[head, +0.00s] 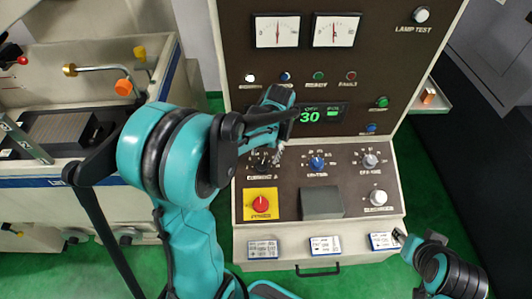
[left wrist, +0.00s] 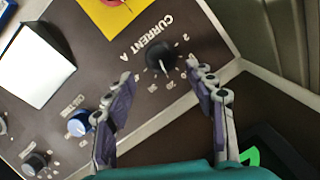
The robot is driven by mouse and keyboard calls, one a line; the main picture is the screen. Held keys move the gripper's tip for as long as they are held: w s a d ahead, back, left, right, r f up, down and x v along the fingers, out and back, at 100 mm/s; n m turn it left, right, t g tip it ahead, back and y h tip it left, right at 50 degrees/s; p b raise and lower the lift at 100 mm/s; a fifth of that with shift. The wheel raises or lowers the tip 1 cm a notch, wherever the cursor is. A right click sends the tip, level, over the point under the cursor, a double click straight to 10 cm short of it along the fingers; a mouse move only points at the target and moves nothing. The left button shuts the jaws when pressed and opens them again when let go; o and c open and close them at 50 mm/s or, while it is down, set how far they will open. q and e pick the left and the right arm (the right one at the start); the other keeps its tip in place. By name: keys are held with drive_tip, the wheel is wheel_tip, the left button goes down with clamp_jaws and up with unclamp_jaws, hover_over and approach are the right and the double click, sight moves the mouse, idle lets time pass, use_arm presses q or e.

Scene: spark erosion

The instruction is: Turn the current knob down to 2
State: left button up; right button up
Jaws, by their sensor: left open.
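The current knob (left wrist: 160,55) is black and round, under the label "CURRENT A" on the dark panel in the left wrist view. A "2" is printed to its upper right; its pointer setting is hard to read. My left gripper (left wrist: 161,78) is open, its fingertips at either side of the knob's near edge; contact cannot be told. In the head view my left gripper (head: 276,150) is over the knob's spot and partly hides it. My right gripper (head: 400,236) is at the lower right, small and away from the panel; its jaws are unclear.
A green display (head: 320,113) reads 30. To the right are a blue knob (head: 317,162) and a grey-topped knob (head: 370,160). A red button on a yellow plate (head: 261,204) is below, beside a grey box (head: 321,203).

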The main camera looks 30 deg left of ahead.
sight(263, 164)
use_arm(q)
drive_tip(key=f, duration=0.4)
drive_tip(key=a+f, duration=0.1)
drive_tip(key=f, duration=0.1)
drive_tip(key=shift+f, duration=0.1)
drive_tip(key=c, duration=1.2)
